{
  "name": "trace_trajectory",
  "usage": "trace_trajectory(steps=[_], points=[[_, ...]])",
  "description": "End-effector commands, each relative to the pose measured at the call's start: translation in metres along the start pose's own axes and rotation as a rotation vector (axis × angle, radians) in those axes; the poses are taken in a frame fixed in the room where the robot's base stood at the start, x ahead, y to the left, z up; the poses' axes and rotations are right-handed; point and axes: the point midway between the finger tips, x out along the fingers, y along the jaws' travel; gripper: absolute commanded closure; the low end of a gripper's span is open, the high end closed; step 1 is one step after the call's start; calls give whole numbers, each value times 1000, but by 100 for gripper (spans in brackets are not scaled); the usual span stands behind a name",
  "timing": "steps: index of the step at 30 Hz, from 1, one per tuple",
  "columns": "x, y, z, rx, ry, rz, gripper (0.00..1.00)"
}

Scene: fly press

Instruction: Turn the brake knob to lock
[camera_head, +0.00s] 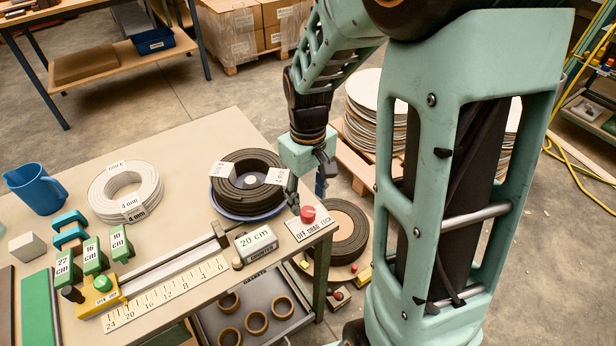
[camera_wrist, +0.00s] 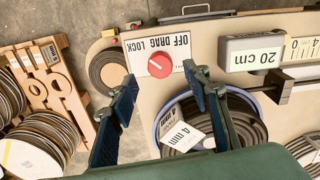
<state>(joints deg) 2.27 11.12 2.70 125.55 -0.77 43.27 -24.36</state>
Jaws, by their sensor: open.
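The brake knob (camera_head: 307,214) is a red round knob on a white plate marked OFF, DRAG and LOCK (camera_head: 310,228), at the right corner of the bench. In the wrist view the knob (camera_wrist: 160,65) has a small pale mark on its face; I cannot tell which word it points to. My gripper (camera_head: 307,190) is open and points down just behind the knob in the head view. In the wrist view the knob shows between and slightly beyond the fingertips of my gripper (camera_wrist: 161,80). The fingers look clear of it.
A dark coil in a blue dish (camera_head: 248,184) stands close left of my gripper; it also shows by the right finger in the wrist view (camera_wrist: 205,115). A 20 cm counter block (camera_head: 256,243) sits left of the plate. A ruler (camera_head: 165,295) and white coil (camera_head: 125,192) lie further left.

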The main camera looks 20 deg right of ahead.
Motion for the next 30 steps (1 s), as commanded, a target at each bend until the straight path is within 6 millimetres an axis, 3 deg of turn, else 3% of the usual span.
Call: trace_trajectory(steps=[6,12,30], points=[[-48,1,-1,0,5,3,56],[-71,0,0,0,2,1,56],[-78,2,-3,-4,7,7,56]])
